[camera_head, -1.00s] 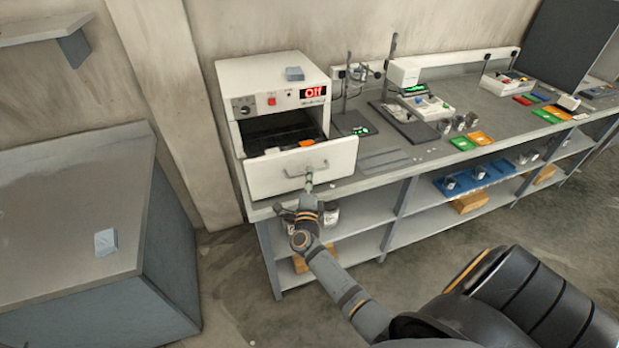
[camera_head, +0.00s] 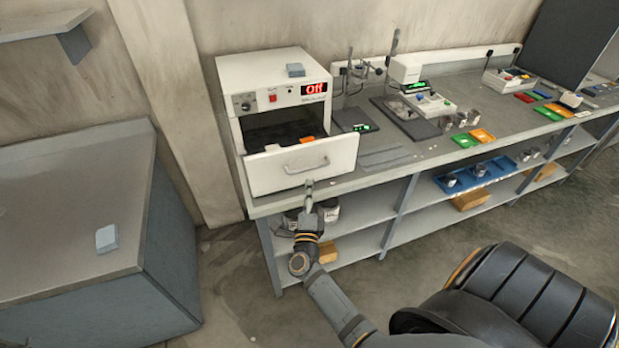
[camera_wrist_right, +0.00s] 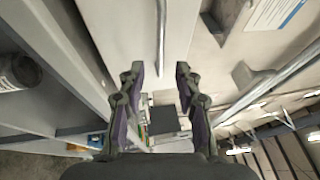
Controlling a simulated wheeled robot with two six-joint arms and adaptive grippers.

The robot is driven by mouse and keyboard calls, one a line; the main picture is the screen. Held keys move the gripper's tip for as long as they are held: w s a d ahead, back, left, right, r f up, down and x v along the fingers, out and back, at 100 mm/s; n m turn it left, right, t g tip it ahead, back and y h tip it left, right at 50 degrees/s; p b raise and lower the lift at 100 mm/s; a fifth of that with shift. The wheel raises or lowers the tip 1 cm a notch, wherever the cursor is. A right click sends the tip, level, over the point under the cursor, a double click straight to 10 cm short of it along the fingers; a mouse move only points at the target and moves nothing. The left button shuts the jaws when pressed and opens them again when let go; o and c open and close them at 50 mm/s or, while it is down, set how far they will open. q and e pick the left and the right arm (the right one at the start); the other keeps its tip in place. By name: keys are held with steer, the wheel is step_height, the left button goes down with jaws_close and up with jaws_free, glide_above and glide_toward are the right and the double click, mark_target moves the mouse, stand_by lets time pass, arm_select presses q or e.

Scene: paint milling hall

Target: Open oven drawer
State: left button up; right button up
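The white oven (camera_head: 270,78) stands at the left end of the bench, its red display reading "Off". Its drawer (camera_head: 275,174) is pulled out, with the dark inside showing and an orange item at the drawer's back. The drawer's handle (camera_head: 306,166) is a curved metal bar on the front; it also shows in the right wrist view (camera_wrist_right: 161,38). My right gripper (camera_head: 309,187) is just below and in front of the handle, apart from it. My left gripper is out of view.
The bench (camera_head: 400,155) runs right, with instruments and coloured trays on top. Its lower shelf (camera_head: 350,208) holds metal cans near my right gripper. A grey cabinet (camera_head: 75,215) with a small blue block (camera_head: 107,238) stands left. Floor between is clear.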

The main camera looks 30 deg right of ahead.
steer(key=v, duration=0.5)
stand_by(0.3)
steer(key=s+a+f+n+g+y, duration=0.2)
steer(key=s+f+n+y, duration=0.15)
steer(key=f+n, duration=0.45)
steer(key=s+a+f+n+g+y, duration=0.1)
steer(key=s+a+f+n+y, duration=0.2)
steer(key=f, duration=0.9)
steer(key=s+a+f+n+g+y, duration=0.2)
steer(key=f+n+y, duration=0.3)
steer(key=f, duration=0.5)
steer(key=s+d+f+n+g, duration=0.2)
steer(key=s+f, duration=0.3)
steer(key=s, duration=0.5)
steer(key=s+d+f+n+g, duration=0.1)
steer(key=s+f+n+g, duration=0.3)
steer(key=s, duration=0.6)
steer(key=s+d+f+n+g, duration=0.2)
steer(key=s+f+n+g, duration=0.2)
steer(key=s+f, duration=0.4)
steer(key=s, duration=0.2)
steer(key=shift+s+d+n, duration=0.25)
steer(key=shift+d+n, duration=0.05)
